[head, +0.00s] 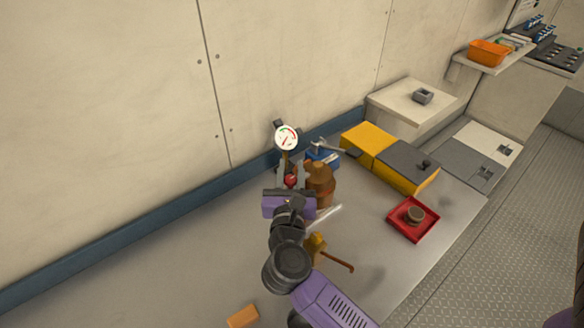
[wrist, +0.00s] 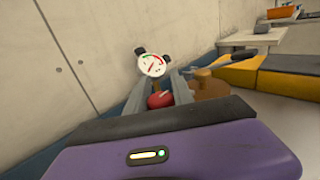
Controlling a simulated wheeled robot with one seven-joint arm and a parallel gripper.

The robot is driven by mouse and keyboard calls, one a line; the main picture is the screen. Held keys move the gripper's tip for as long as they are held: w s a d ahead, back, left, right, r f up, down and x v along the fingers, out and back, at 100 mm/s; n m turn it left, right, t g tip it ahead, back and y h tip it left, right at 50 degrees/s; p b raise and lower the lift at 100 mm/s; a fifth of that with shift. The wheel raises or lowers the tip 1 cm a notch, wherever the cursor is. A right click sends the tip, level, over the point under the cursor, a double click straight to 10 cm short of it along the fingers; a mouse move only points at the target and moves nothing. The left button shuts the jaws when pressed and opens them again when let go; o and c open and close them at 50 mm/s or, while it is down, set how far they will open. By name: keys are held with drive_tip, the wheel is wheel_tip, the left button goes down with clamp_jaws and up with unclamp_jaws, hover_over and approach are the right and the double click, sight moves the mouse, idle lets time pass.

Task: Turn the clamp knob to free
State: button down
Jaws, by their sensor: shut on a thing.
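The clamp knob (wrist: 159,100) is red with a pale mark on top, and it sits between my two grey fingers in the wrist view. It also shows as a small red spot beyond my gripper in the head view (head: 291,181). My gripper (wrist: 158,92) is shut on the knob. A round white gauge (head: 286,137) with a green and red scale stands just behind and above the knob; it shows in the wrist view too (wrist: 152,64). My fingers partly hide the knob's sides and its mounting, and I cannot read its marked positions.
A brown fitting (head: 320,186) stands close right of my gripper, with a blue vise-like thing (head: 324,155) behind it. A yellow and grey case (head: 390,157) and a red tray (head: 413,233) lie further right. An orange block (head: 243,316) lies in front. The left bench is clear.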

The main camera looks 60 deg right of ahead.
drive_tip(key=shift+w+a+r+n+t+y+p, duration=0.1)
drive_tip(key=shift+w+a+n+t+y+p, duration=0.1)
drive_tip(key=shift+n+t+y+p, duration=0.75)
drive_tip(key=shift+w+a+n+t+y+p, duration=0.15)
drive_tip(key=shift+n+t+y+p, duration=0.6)
drive_tip(key=shift+n+t+y, duration=0.4)
drive_tip(key=c, duration=1.1)
unclamp_jaws()
drive_tip(key=shift+c, duration=0.2)
wheel_tip(320, 180, up, 20)
drive_tip(key=p, duration=0.6)
drive_tip(key=shift+p, duration=0.4)
drive_tip(key=shift+o, duration=0.3)
